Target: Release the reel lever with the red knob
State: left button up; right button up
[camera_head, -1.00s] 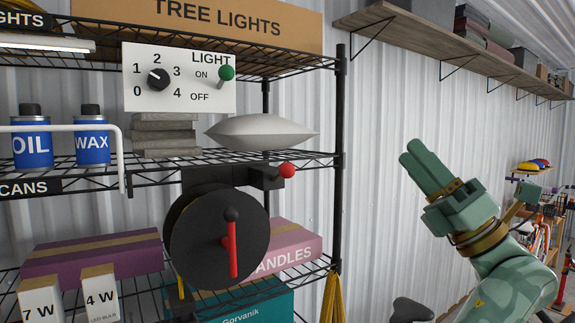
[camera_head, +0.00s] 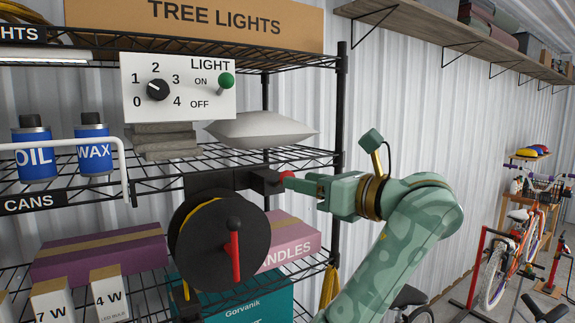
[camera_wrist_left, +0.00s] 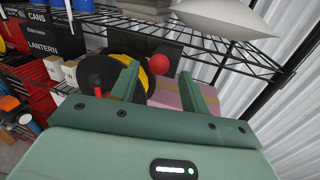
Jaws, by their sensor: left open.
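The reel (camera_head: 219,240) is a large black disc with yellow cord at its rim and a red crank handle (camera_head: 235,250) with a black knob. A black bracket above it carries the lever's red knob (camera_head: 286,175) on its right end. My left gripper (camera_head: 292,182) comes in from the right, its fingertips at the knob and partly covering it. In the left wrist view the two green fingers (camera_wrist_left: 157,88) are apart and the red knob (camera_wrist_left: 159,64) shows in the gap between them, near their tips. I cannot tell whether they touch it. My right gripper is not in view.
The reel hangs in a black wire shelf (camera_head: 335,120). A grey cushion (camera_head: 262,130) lies on the shelf above the knob. A pink box (camera_head: 292,240) stands behind the reel. A shelf post rises close to my gripper. The wall area to the right is open.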

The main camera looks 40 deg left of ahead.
pick_arm(q)
jog(key=a+p, duration=0.1)
jog(key=a, duration=0.3)
jog(key=shift+a, duration=0.4)
